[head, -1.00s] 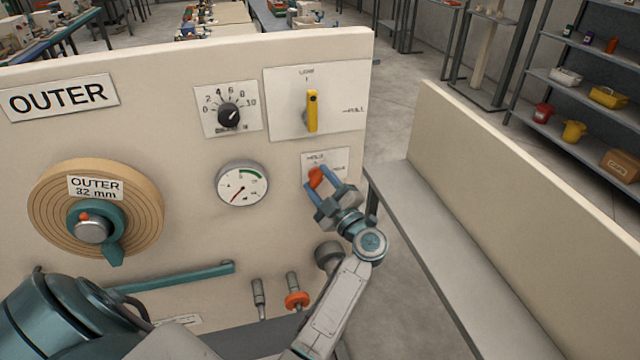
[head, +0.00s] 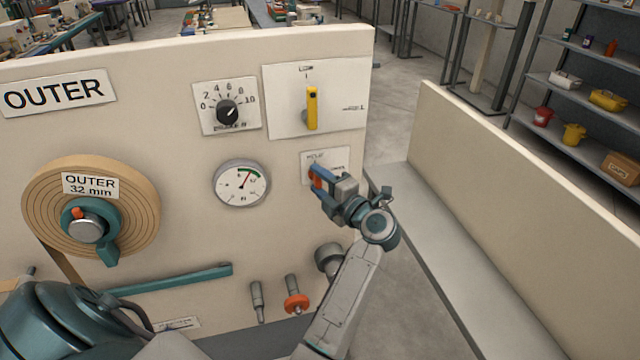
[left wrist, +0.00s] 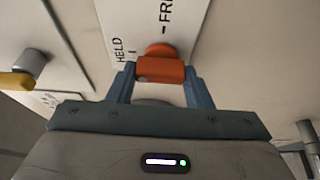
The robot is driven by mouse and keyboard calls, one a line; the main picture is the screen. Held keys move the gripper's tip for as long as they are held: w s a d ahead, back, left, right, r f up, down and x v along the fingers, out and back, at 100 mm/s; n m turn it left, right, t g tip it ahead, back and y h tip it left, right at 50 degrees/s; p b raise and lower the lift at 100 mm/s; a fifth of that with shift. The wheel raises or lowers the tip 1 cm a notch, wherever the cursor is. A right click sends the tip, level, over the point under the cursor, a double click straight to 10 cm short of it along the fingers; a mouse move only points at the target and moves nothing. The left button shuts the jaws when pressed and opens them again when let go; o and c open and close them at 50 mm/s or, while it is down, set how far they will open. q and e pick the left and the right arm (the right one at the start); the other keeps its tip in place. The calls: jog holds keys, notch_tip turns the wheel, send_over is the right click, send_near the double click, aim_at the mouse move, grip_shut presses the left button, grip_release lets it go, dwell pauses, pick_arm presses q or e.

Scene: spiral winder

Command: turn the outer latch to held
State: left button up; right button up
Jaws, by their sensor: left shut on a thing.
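The outer latch is a small orange handle (head: 317,177) on a white plate marked HELD and FREE, right of the gauge. My left gripper (head: 318,180) is shut on it, its blue fingers on either side. In the left wrist view the orange handle (left wrist: 160,70) sits between the two fingertips (left wrist: 160,78). There the plate's lettering runs sideways, and the handle's long side points towards the HELD side. In the head view the handle stands about upright, below the HELD word. My right gripper is not in view.
A gauge (head: 241,183), black dial (head: 228,112) and yellow lever (head: 312,108) are on the same panel. The OUTER reel (head: 135,190) is at left, with a strip running down from it. A low cream wall (head: 520,185) stands to the right.

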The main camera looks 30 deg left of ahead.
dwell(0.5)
pick_arm(q)
jog(key=o, duration=1)
jog(key=shift+w, duration=0.1)
